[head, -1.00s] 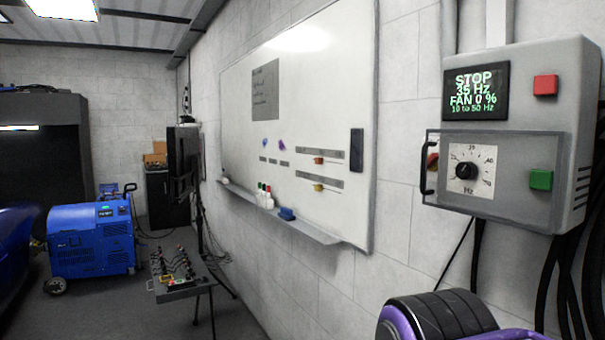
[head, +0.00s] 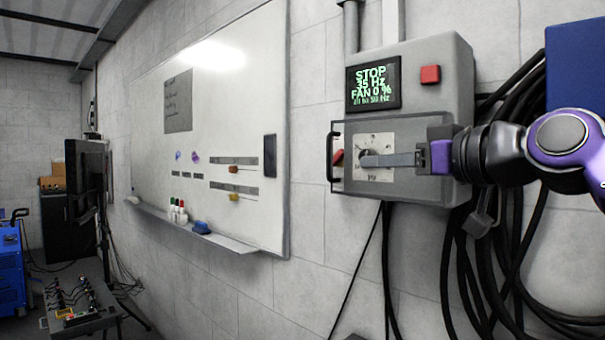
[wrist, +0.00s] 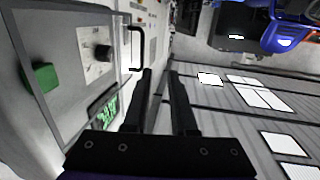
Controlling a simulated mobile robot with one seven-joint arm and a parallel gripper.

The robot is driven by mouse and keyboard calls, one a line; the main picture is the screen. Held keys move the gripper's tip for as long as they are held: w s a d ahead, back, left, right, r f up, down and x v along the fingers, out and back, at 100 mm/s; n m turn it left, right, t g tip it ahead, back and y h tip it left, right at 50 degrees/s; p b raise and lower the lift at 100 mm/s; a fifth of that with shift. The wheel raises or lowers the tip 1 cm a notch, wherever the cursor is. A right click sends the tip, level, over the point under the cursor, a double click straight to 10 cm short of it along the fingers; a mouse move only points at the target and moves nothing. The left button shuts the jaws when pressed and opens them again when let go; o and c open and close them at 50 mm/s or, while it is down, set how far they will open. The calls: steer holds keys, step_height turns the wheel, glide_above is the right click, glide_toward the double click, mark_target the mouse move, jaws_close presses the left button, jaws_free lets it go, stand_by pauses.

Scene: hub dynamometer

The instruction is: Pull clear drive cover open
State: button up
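The clear drive cover (head: 400,132) lies over the dial (head: 375,176) on the grey drive box and looks closed. Its black handle (head: 331,160) is at its left edge; in the wrist view the handle (wrist: 137,50) is just beyond and left of the fingertips. My gripper (head: 366,160) reaches in from the right, in front of the cover, its fingers pointing left toward the handle. The wrist view shows my gripper (wrist: 160,73) open, with a gap between two black fingers and nothing between them. Contact with the cover cannot be told.
The box screen (head: 373,87) reads STOP, 35 Hz, FAN 0 %. A red button (head: 430,75) is beside it; a green button (wrist: 40,77) shows in the wrist view. Black cables (head: 500,250) hang below and right. A whiteboard (head: 225,130) with a tray is at the left.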

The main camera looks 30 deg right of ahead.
mark_target(330, 156)
steer(key=shift+t, duration=0.4)
steer(key=w, duration=1.1)
steer(key=w+d+p, duration=0.1)
steer(key=w, duration=0.5)
steer(key=shift+w+r, duration=0.3)
steer(key=shift+r, duration=0.05)
steer(key=shift+c, duration=0.3)
jaws_close()
